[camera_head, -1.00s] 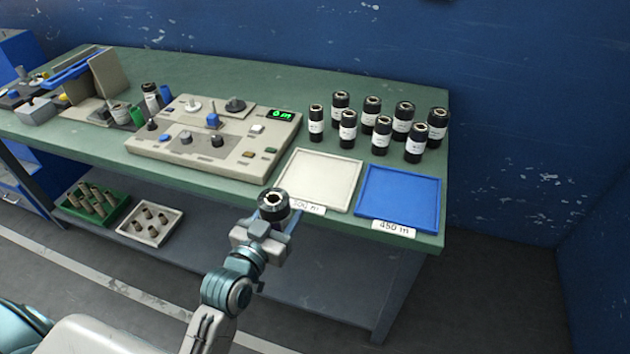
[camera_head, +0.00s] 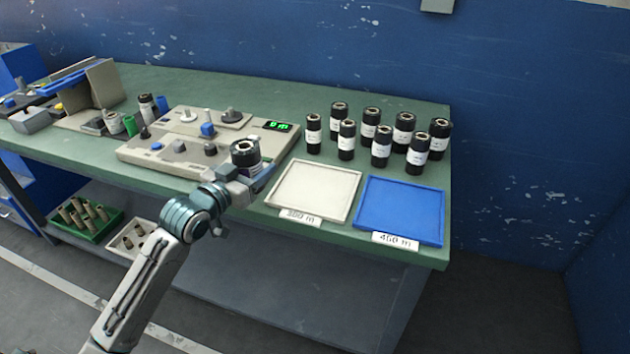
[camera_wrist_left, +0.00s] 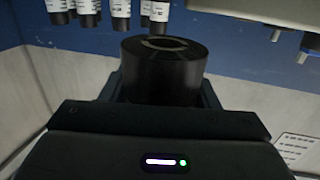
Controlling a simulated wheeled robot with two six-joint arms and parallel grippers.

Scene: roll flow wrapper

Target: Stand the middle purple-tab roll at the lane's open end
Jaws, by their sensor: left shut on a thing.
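My left gripper (camera_head: 258,178) is shut on a black roll (camera_head: 245,158) with a hollow core and a pale label. The roll is upright, in front of the right end of the control console. In the left wrist view the dark roll (camera_wrist_left: 165,75) sits between the jaws. Several similar black rolls with white labels (camera_head: 382,147) stand at the back right of the bench. No purple tab can be made out on any roll. A lane cannot be clearly told; a grey guide plate and blue rail (camera_head: 72,74) stand at the far left. My right gripper is not in view.
The console (camera_head: 180,150) has knobs and a green-lit display. A white tray (camera_head: 318,222) marked 300 m and a blue tray (camera_head: 402,212) marked 450 m are empty. Crates of cores (camera_head: 85,222) sit below.

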